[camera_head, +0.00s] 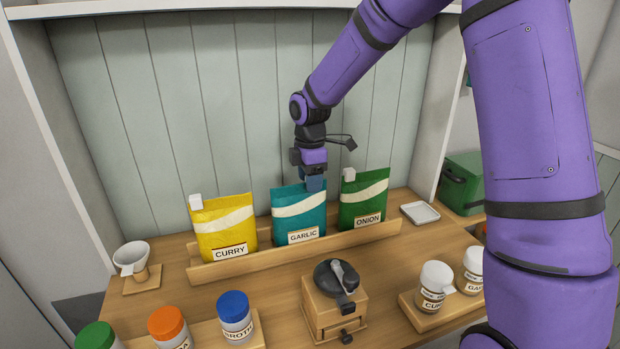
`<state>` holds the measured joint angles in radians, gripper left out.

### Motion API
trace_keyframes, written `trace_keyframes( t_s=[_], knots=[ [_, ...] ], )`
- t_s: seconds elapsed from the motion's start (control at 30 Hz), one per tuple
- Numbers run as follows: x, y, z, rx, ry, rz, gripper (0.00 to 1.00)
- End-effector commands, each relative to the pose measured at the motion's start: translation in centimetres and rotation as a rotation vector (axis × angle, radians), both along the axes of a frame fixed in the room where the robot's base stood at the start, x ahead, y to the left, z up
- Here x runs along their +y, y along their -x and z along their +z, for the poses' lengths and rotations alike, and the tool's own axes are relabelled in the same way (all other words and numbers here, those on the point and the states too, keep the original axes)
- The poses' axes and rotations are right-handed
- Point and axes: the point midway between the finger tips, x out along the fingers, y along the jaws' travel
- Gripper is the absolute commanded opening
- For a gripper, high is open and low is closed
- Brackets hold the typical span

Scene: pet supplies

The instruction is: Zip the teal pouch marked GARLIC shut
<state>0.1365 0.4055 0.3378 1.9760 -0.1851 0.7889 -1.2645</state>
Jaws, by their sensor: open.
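The teal pouch marked GARLIC (299,213) stands upright in the middle of a wooden rack, between two other pouches. A pale band crosses its front above the label. My gripper (314,184) points down at the pouch's top right corner and is open. Its fingers overlap the top edge in the picture, and I cannot tell whether they touch it. No white zip tab shows on the teal pouch; the part of its top edge behind my gripper is hidden.
A yellow CURRY pouch (224,229) stands left and a green ONION pouch (363,200) stands close on the right, each with a white tab at its top left. A grinder (335,299) and lidded jars (235,317) stand in front. A panelled wall is behind.

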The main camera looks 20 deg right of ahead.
Motion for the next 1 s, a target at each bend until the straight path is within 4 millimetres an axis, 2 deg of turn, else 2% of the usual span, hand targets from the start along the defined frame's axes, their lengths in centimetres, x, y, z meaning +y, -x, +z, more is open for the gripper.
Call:
trace_keyframes(
  t_s=[0.03, 0.07, 0.27, 0.47, 0.57, 0.8, 1.0],
  knots=[
    [0.0, 0.0, 0.0, 0.0, 0.0, 0.0, 0.51],
    [0.0, 0.0, 0.0, 0.0, 0.0, 0.0, 0.46],
    [0.0, 0.0, 0.0, 0.0, 0.0, 0.0, 0.01],
    [0.4, 0.0, 0.0, 0.0, 0.0, 0.001, 0.0],
    [2.0, 0.0, 0.0, 0.0, 0.0, 0.005, 0.0],
    [7.3, 0.0, 0.0, 0.0, -0.001, 0.003, 0.0],
    [9.1, 0.0, 0.0, -0.001, -0.001, 0.001, 0.0]
  ],
)
